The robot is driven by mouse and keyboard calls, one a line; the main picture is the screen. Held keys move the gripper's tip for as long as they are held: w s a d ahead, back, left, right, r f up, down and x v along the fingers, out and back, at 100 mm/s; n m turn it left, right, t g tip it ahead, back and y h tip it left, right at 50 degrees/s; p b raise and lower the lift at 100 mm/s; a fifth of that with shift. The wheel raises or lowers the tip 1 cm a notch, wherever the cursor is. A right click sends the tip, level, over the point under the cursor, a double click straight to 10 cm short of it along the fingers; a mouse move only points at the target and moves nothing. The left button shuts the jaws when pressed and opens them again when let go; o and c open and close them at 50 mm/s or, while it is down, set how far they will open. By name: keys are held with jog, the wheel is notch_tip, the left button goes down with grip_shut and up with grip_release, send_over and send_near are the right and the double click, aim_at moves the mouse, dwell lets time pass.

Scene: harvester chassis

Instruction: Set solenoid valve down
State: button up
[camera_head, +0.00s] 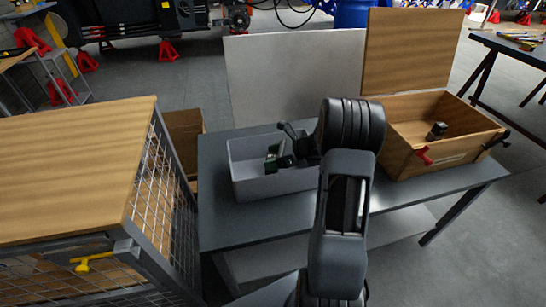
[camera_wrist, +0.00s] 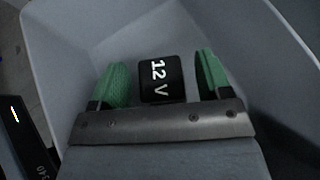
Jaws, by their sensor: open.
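The solenoid valve, a black block marked "12 V" (camera_wrist: 161,79), is in the grey bin in the wrist view. My gripper (camera_wrist: 164,76) is open, with one green fingertip on each side of the valve and a narrow gap on both sides. In the head view my gripper (camera_head: 275,157) reaches down into the grey bin (camera_head: 250,185) on the table. I cannot make out the valve clearly there. Whether it rests on the bin floor is hard to tell.
An open wooden box (camera_head: 400,155) with a small black part (camera_head: 437,131) inside stands right of the bin. A pale panel (camera_head: 290,80) is behind the bin. A wood-topped mesh cage (camera_head: 70,165) is at the left. The dark table (camera_head: 230,225) is bare in front.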

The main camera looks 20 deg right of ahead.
jog(key=shift+d+r, duration=0.15)
jog(key=shift+r, duration=0.1)
jog(key=p+v, duration=0.1)
jog(key=v, duration=1)
jog(key=s+a+r+n+g+h, duration=0.2)
jog(key=s+a+n+h, duration=0.3)
jog(key=s+a+n, duration=0.3)
jog(key=s+a+r+n+g+h, duration=0.2)
jog(key=s+a+n+h, duration=0.3)
jog(key=n, duration=1.2)
jog(key=s+a+r, duration=0.1)
jog(key=s+a, duration=0.2)
jog(key=a, duration=0.2)
jog(key=shift+a, duration=0.25)
jog(key=shift+w, duration=0.1)
